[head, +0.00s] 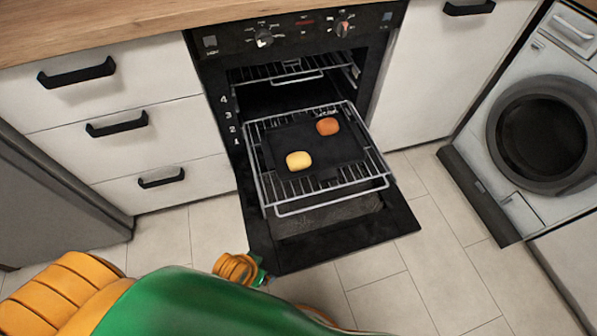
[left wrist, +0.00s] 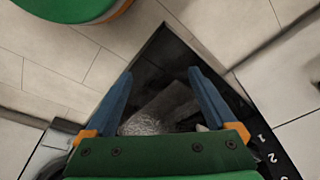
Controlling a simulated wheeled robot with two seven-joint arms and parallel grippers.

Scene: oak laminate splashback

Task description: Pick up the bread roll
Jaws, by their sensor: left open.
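Two small rounded items lie on a dark tray (head: 290,139) on the pulled-out oven rack (head: 262,190). The nearer one is pale yellow (head: 299,161); the farther one is orange-brown (head: 328,126). I cannot tell for sure which is the bread roll. My left gripper (left wrist: 162,78) shows in the left wrist view with two blue fingers spread wide and nothing between them. Beyond them is the dark oven door (left wrist: 165,50). Neither item shows clearly in that view. In the head view my left arm is low in front of the oven, its fingers not visible. My right gripper is not in view.
The oven door (head: 400,215) hangs open below the rack. White drawers (head: 130,90) with black handles stand to the left, a white cupboard (head: 430,70) and a washing machine (head: 540,130) to the right. The tiled floor (head: 375,285) in front is clear.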

